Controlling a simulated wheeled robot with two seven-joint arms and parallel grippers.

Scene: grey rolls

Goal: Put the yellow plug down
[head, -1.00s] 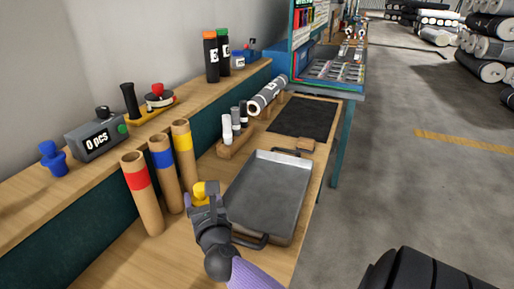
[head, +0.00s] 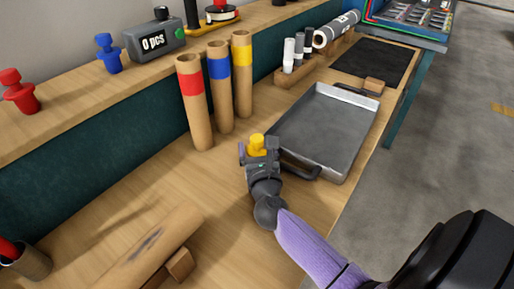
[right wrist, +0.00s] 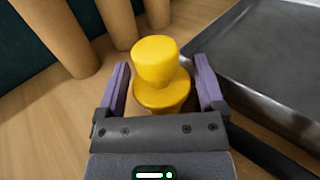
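The yellow plug (head: 257,143) is upright over the bench top, left of the metal tray's near handle. In the right wrist view the plug (right wrist: 157,75) stands between the purple fingers of my right gripper (right wrist: 163,88), with a narrow gap on each side of its wide rim. The right gripper (head: 259,151) looks open around it. The plug's lower end is hidden behind the gripper, so its contact with the bench top (head: 150,185) does not show. My left gripper is out of view.
Cardboard tubes with red (head: 194,105), blue (head: 220,95) and yellow (head: 243,80) bands stand behind the plug. The metal tray (head: 325,130) is close on the right. Blue (head: 108,53) and red (head: 20,92) plugs stand on the shelf. A roll (head: 150,250) lies front left; bare wood lies between.

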